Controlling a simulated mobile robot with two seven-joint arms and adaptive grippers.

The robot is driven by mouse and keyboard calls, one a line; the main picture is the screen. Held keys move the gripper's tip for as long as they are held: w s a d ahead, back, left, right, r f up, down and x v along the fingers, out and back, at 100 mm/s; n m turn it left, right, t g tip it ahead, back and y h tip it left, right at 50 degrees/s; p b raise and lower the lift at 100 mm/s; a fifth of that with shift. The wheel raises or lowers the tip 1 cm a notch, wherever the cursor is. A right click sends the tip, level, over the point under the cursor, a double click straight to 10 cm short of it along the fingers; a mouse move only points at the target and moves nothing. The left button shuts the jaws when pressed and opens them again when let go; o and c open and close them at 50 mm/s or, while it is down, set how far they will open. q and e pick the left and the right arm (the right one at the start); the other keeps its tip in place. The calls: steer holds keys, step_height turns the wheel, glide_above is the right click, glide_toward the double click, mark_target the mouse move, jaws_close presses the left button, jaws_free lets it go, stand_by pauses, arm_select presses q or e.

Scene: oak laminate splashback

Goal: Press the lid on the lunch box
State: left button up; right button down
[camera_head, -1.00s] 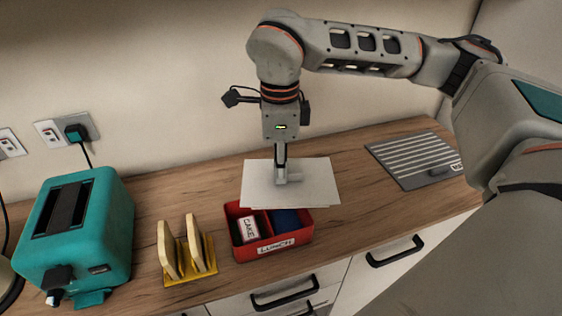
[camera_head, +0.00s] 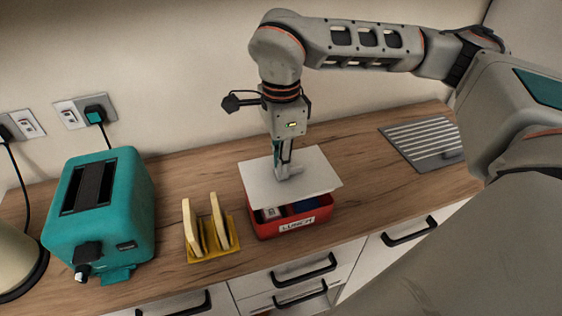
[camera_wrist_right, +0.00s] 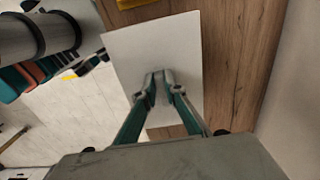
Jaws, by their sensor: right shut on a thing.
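The white lid (camera_head: 310,178) is a flat rectangular plate, and my right gripper (camera_head: 284,170) is shut on the handle at its middle. The lid also shows in the right wrist view (camera_wrist_right: 190,50), with the gripper's fingertips (camera_wrist_right: 161,82) closed at its centre. The red lunch box (camera_head: 268,233) with a "LUNCH" label stands on the counter under the lid. The lid hangs over the back of the box, turned a little against it. A gap at the front shows a small labelled packet (camera_head: 271,213) and a blue item (camera_head: 305,205) inside. My left gripper is not in view.
A yellow rack with two bread slices (camera_head: 213,250) stands just left of the box. A teal toaster (camera_head: 103,210) is further left, below wall sockets (camera_head: 85,110). A grey ribbed board (camera_head: 425,145) lies at the right. Wooden counter (camera_head: 365,185) is bare between box and board.

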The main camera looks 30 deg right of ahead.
mark_target(281, 182)
step_height(281, 182, down, 5)
steer(key=b, duration=0.3)
steer(key=shift+f, duration=0.15)
stand_by(1.8)
steer(key=shift+f, duration=0.5)
stand_by(1.2)
steer(key=c, duration=2)
jaws_free()
steer(key=shift+o, duration=0.4)
steer(key=o, duration=0.4)
